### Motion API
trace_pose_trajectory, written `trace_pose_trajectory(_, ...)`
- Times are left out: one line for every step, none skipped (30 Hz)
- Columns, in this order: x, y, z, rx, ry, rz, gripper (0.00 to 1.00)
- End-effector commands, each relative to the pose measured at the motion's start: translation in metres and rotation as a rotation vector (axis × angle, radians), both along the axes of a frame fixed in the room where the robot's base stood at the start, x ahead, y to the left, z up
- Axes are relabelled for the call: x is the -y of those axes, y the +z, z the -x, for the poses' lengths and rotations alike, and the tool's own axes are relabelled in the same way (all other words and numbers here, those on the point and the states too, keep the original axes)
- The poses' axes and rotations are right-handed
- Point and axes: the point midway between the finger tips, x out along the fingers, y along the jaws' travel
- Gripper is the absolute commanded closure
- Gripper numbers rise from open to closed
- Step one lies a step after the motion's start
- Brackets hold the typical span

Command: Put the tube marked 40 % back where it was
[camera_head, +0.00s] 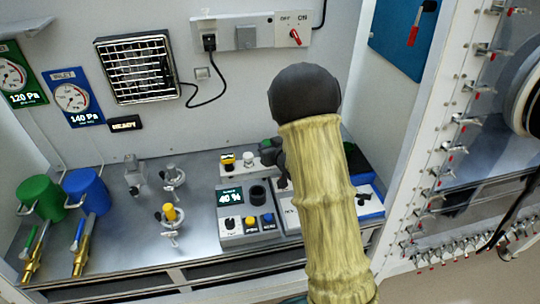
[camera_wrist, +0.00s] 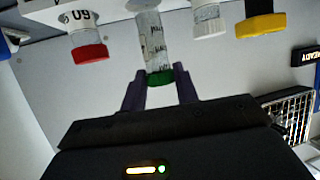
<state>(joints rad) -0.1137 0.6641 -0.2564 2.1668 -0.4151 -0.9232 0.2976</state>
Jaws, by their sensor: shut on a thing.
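My gripper (camera_wrist: 158,74) is shut on a clear tube with a green cap (camera_wrist: 160,78), one finger on each side of the cap. The tube (camera_wrist: 152,40) has dark marks on its side that I cannot read. The wrist view looks upside down, and the tube's far end meets a pale rack (camera_wrist: 112,12); I cannot tell whether it is seated in it. In the head view the green cap (camera_head: 266,144) shows beside my dark gripper (camera_head: 274,156), and my arm hides much of that area. A device display (camera_head: 230,197) reads 40 %.
A red-capped tube (camera_wrist: 88,52), a white-capped tube (camera_wrist: 208,20) and a yellow-capped tube (camera_wrist: 260,24) stand close beside the held one. The device has a dark round well (camera_head: 258,193). Green (camera_head: 40,196) and blue (camera_head: 86,190) containers stand at left.

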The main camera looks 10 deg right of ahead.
Motion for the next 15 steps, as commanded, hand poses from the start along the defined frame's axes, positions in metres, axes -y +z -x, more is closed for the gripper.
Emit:
trace_pose_trajectory(0.000,0.001,0.000,0.001,0.000,0.000,0.95)
trace_pose_trajectory(0.000,0.001,0.000,0.001,-0.001,0.000,0.95)
trace_pose_trajectory(0.002,0.001,0.000,0.001,-0.002,0.000,0.95)
trace_pose_trajectory(0.002,0.001,0.000,0.001,-0.003,0.000,0.95)
trace_pose_trajectory(0.003,0.001,0.000,0.001,-0.004,0.000,0.95)
trace_pose_trajectory(0.003,0.000,0.000,0.000,-0.005,0.000,0.95)
trace_pose_trajectory(0.004,-0.002,0.000,-0.001,-0.006,0.001,0.95)
trace_pose_trajectory(0.004,-0.004,0.000,-0.001,-0.007,0.000,0.95)
trace_pose_trajectory(0.005,-0.008,0.000,-0.002,-0.007,0.000,0.95)
trace_pose_trajectory(0.005,-0.012,0.000,-0.003,-0.007,0.000,0.95)
trace_pose_trajectory(0.005,-0.016,0.001,-0.004,-0.008,0.001,0.95)
trace_pose_trajectory(0.005,-0.022,0.000,-0.004,-0.009,0.001,0.95)
trace_pose_trajectory(0.005,-0.026,0.000,-0.004,-0.009,0.000,0.95)
trace_pose_trajectory(0.005,-0.030,0.000,-0.004,-0.009,0.000,0.95)
trace_pose_trajectory(0.005,-0.034,0.000,-0.003,-0.008,0.001,0.95)
